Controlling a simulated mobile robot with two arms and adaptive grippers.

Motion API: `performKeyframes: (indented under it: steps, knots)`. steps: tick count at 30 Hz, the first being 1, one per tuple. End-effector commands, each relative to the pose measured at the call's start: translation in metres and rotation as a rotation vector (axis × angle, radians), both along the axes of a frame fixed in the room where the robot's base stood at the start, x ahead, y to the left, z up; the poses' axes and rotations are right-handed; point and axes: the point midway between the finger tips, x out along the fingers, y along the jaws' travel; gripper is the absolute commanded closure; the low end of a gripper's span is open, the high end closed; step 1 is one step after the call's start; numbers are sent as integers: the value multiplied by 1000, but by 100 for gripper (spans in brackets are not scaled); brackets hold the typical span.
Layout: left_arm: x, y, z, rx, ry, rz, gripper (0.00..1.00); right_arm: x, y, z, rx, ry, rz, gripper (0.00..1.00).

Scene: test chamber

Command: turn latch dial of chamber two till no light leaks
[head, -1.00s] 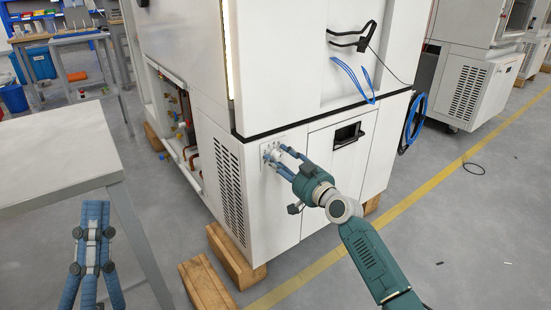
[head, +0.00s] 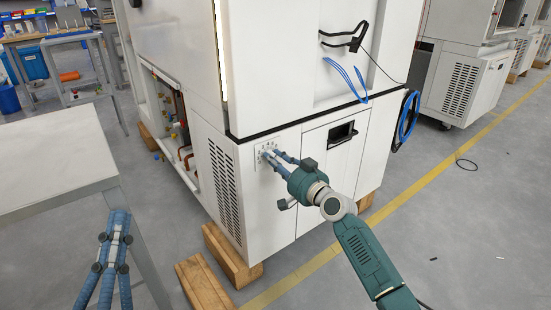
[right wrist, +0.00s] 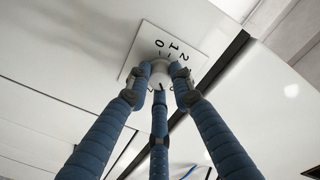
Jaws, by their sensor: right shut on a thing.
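Chamber two is the large white cabinet (head: 290,75), taken as such since no number is readable. A bright cream strip of light (head: 221,55) shows along its upper door edge. The latch dial's square plate (head: 261,154) is on the lower front panel. In the right wrist view, the plate (right wrist: 188,45) carries black digits, and the pale round dial (right wrist: 159,76) sits between the fingertips. My right gripper (head: 270,153) is shut on the dial, its fingers hiding part of it. My left gripper (head: 118,216) is at lower left, away from the chamber, its fingers close together and empty.
A grey table (head: 55,165) stands at left beside my left gripper. Wooden blocks (head: 229,258) support the cabinet. Blue cables (head: 350,80) hang on its front, and a blue coil (head: 406,120) hangs at its right side. Floor at right is open.

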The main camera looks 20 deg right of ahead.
Motion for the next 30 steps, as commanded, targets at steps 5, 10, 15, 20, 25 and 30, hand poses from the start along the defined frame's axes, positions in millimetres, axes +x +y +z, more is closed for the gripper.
performKeyframes:
  steps: [5, 10, 15, 20, 25, 30]
  knots:
    - [0, 0, -1, 2, 3, 0, 100, 0, 0, 1, 5, -1, -2, 100]
    - [0, 0, -1, 1, 2, 1, 100, 0, -1, 1, 5, -1, -2, 64]
    - [0, 0, -1, 1, 2, 1, 100, 0, 0, 1, 3, -1, -1, 59]
    - [0, 0, 0, 1, 0, 1, 100, -1, -1, 0, 3, -1, -1, 59]
    - [0, 0, 0, 1, 0, 1, 100, -17, -7, -1, 1, 0, -1, 59]
    - [0, 0, 0, 1, 0, 1, 100, -52, -17, -1, 1, 2, 0, 59]
